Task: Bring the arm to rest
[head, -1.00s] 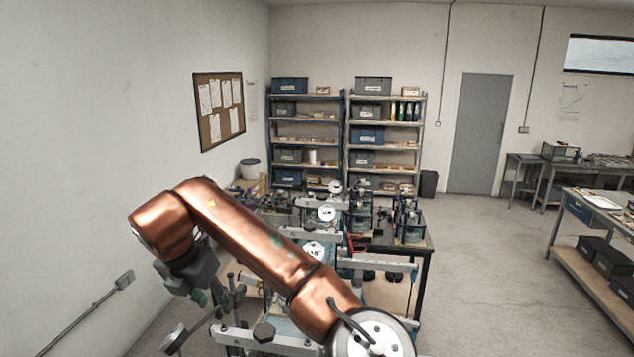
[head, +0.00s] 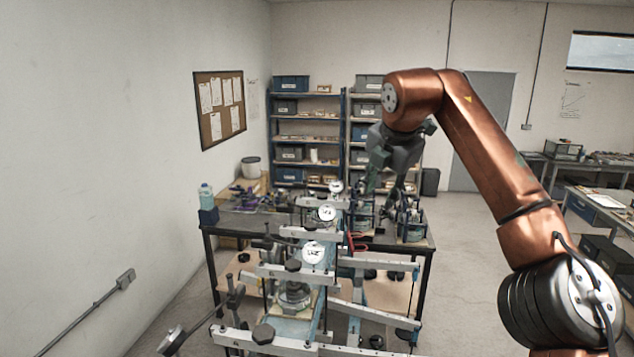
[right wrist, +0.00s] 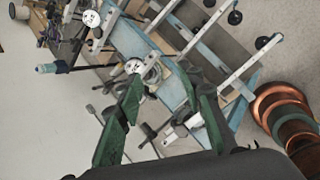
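My right arm is copper-coloured and comes in from the right of the head view. Its dark right gripper (head: 380,198) points down, high in front of the far part of the table. In the right wrist view the green fingers of my right gripper (right wrist: 160,78) are spread apart with nothing held between them. The lever frame (head: 300,272) has pale metal bars, black knobs and white dials, and stands at the near side of the table. Its pale bars (right wrist: 253,66) also show beyond the fingers in the right wrist view. My left gripper is out of view.
The dark table (head: 238,222) carries smaller frames (head: 411,222) at its right and a bottle (head: 206,196) at its left corner. Shelves (head: 306,117) stand behind. A workbench (head: 606,214) is at the right, with open floor between.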

